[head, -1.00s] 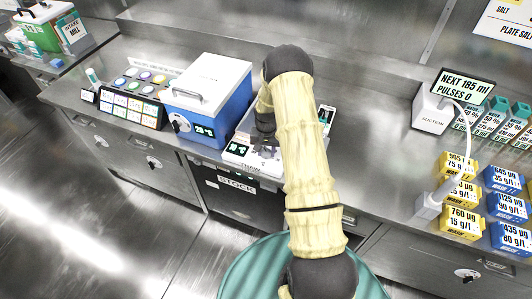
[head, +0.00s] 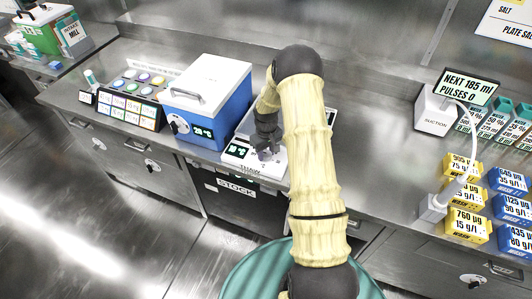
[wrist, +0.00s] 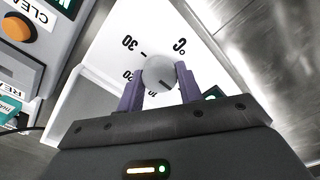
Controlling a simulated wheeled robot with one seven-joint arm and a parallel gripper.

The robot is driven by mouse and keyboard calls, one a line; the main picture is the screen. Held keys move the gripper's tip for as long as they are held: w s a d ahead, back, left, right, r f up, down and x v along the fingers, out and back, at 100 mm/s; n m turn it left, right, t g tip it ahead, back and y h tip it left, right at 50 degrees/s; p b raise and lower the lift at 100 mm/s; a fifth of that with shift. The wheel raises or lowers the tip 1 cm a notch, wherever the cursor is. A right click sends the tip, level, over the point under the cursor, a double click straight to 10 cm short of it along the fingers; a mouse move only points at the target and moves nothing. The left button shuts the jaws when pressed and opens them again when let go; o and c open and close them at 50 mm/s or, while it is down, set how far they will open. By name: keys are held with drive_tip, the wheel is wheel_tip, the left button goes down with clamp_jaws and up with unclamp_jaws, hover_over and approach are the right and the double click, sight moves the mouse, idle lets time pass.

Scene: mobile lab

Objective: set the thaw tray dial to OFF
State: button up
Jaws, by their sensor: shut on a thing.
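The thaw tray (head: 237,162) is a white unit on the counter with a small lit display, just right of the blue box. Its pale round dial (wrist: 158,72) shows in the wrist view on the white panel (wrist: 108,38), with upside-down numbers and a °C mark around it. A short dark mark on the dial points to the lower right of the picture. My gripper (wrist: 160,82) has its two purple fingers shut on the dial, one on each side. In the head view my gripper (head: 266,153) is over the tray's front panel. No OFF label is readable.
The blue box (head: 222,105) with a white lid stands close on the left. A unit with an orange button (wrist: 16,27) is at the wrist view's upper left. The suction unit (head: 433,112) and several yellow and blue blocks are on the right.

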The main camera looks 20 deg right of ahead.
sight(266, 153)
drive_tip(key=shift+w+r, duration=0.15)
drive_tip(key=shift+w, duration=0.05)
drive_tip(key=o, duration=1)
drive_tip(key=shift+s, duration=0.1)
wheel_tip(266, 153, up, 17)
drive_tip(key=b, duration=0.2)
drive_tip(key=shift+r+b, duration=0.15)
drive_tip(key=shift+b, duration=0.2)
drive_tip(key=s+a+r+t, duration=0.1)
drive_tip(key=s+a, duration=0.3)
drive_tip(key=s, duration=0.3)
drive_tip(key=s+a+r+m, duration=0.1)
drive_tip(key=s+a, duration=0.3)
drive_tip(key=s, duration=0.4)
drive_tip(key=s+a+r+m+t, duration=0.1)
drive_tip(key=s+a, duration=0.2)
drive_tip(key=s, duration=0.4)
drive_tip(key=shift+s+a+r+t, duration=0.25)
drive_tip(key=shift+s+a+t, duration=0.05)
drive_tip(key=shift+a, duration=0.1)
